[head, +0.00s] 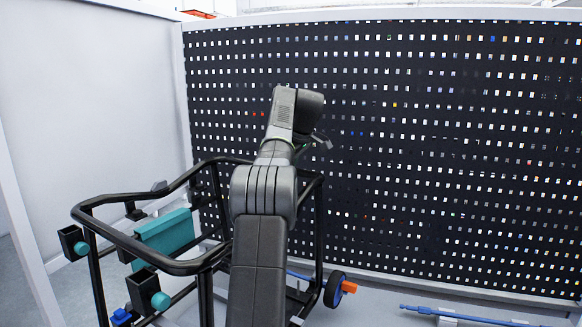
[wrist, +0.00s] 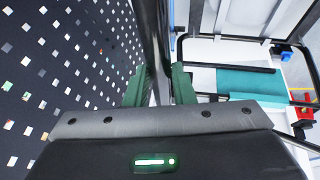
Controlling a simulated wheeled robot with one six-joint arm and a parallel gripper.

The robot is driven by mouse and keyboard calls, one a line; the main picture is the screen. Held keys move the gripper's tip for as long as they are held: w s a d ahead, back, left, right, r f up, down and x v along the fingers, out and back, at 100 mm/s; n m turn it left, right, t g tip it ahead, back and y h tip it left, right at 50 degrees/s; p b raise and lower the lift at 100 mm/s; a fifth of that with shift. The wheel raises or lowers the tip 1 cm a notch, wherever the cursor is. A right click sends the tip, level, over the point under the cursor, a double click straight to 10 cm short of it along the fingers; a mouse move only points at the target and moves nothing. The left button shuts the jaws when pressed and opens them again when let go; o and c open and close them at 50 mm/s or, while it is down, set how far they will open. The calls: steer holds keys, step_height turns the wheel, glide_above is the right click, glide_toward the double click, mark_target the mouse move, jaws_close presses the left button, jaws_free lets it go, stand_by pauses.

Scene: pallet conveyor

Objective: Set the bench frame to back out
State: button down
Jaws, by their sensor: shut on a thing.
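The bench frame (head: 150,258) is a black tubular frame with rounded corners, standing at the lower left of the head view against the black perforated panel. It carries a teal panel (head: 165,235), which also shows in the wrist view (wrist: 248,82). My gripper (wrist: 158,88) has its green fingers on either side of a dark tube (wrist: 153,40) and is shut on it. The tube looks like part of the frame. In the head view my arm hides most of the gripper and the grasp point.
The black perforated panel (head: 430,150) stands close behind and beside the gripper. A pale wall (head: 95,90) is at the left. A wheel (head: 333,289) with an orange part (head: 348,287) sits low by the frame. A blue rod (head: 450,314) lies at the lower right.

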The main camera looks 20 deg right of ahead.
steer(key=c, duration=1.2)
jaws_free()
steer(key=shift+c, duration=0.2)
steer(key=s+d+r+b, duration=0.2)
steer(key=s, duration=0.4)
steer(key=s+d+r+b, duration=0.2)
steer(key=s, duration=0.5)
steer(key=shift+s+d+r+b, duration=0.15)
steer(key=shift+d+r+b, duration=0.15)
steer(key=shift+d+b, duration=0.1)
